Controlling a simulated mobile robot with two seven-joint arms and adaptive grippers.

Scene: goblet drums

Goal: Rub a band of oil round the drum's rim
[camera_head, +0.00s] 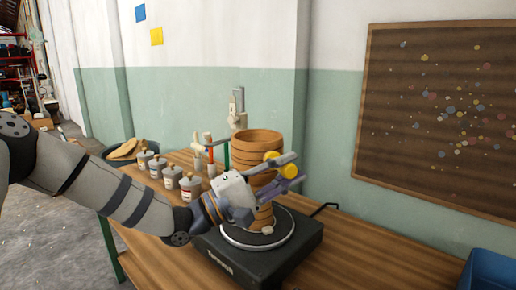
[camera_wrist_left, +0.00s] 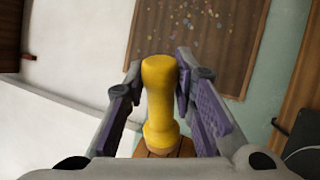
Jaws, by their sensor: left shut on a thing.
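An orange-brown ribbed drum (camera_head: 258,141) stands upright on the round plate of a black turntable (camera_head: 238,266). My left gripper (camera_head: 282,172) is at the drum's front right side, a little below its top rim. It is shut on a yellow tool (camera_head: 272,157), whose rounded handle (camera_wrist_left: 160,95) shows between the purple finger pads in the left wrist view. A brown surface, likely the drum (camera_wrist_left: 185,148), shows just beyond the tool. I cannot tell whether the tool touches the drum. The gripper hides part of the drum's lower side. My right gripper is not in view.
Several small labelled bottles (camera_head: 190,187) stand left of the drum on the wooden table (camera_head: 370,250). Upright red and green sticks stand behind them. A crank handle (camera_head: 325,208) sticks out right of the turntable. A blue bin (camera_head: 490,270) is at lower right. The table between is clear.

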